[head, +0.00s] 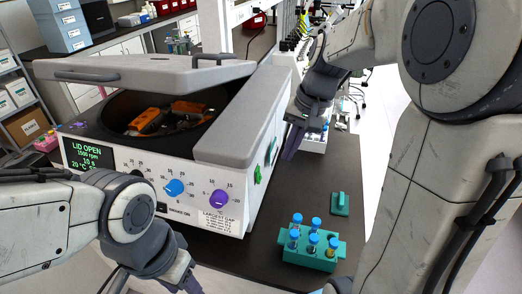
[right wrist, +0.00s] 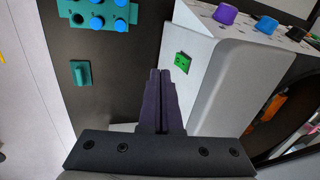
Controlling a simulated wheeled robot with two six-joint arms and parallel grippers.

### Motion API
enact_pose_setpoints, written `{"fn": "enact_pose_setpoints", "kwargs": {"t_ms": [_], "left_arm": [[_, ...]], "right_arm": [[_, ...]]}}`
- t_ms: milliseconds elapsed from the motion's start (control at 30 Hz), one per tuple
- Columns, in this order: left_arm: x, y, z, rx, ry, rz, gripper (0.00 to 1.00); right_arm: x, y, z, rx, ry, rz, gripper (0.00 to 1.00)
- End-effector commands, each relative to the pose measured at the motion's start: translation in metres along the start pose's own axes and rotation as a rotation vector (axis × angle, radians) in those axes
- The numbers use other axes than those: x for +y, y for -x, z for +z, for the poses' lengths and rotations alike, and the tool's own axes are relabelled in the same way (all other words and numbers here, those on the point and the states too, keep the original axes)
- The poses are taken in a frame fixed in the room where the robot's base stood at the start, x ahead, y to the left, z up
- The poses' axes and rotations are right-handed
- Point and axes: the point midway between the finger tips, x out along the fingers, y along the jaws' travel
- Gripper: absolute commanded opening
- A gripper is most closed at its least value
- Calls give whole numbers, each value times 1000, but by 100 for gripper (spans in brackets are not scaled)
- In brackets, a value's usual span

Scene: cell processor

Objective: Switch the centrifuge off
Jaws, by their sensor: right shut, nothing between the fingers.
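The grey-white centrifuge (head: 268,115) stands on the dark bench with its lid (head: 145,72) raised and orange rotor buckets (head: 150,120) inside. Its display (head: 85,155) reads LID OPEN. A small green switch (head: 257,174) is on its right side wall; it also shows in the right wrist view (right wrist: 183,62). My right gripper (head: 288,155) is shut and empty beside that wall, its fingertips apart from the switch; its purple fingers also show in the right wrist view (right wrist: 160,72). My left gripper (head: 190,286) is cut off at the bottom edge in front of the centrifuge.
A teal rack (head: 310,252) with several blue-capped tubes stands on the bench right of the centrifuge. A small teal block (head: 340,204) lies behind it. The front panel has a blue knob (head: 174,187) and a purple knob (head: 219,198). Bare bench lies between wall and rack.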

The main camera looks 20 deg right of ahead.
Motion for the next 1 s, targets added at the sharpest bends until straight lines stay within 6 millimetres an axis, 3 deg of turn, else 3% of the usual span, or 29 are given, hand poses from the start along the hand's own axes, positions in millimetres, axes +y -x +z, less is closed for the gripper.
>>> {"fn": "enact_pose_setpoints", "kwargs": {"t_ms": [133,567,767,1000], "left_arm": [[0,6,0,-1,0,0,50],[0,7,0,-1,0,0,50],[1,14,0,-1,0,0,50],[2,22,-1,0,-1,0,50]], "right_arm": [[9,12,-13,11,-58,-11,0],[9,3,-13,8,-57,-10,0],[9,-29,-12,3,-57,-8,0],[8,-81,-12,3,-57,-8,0]]}}
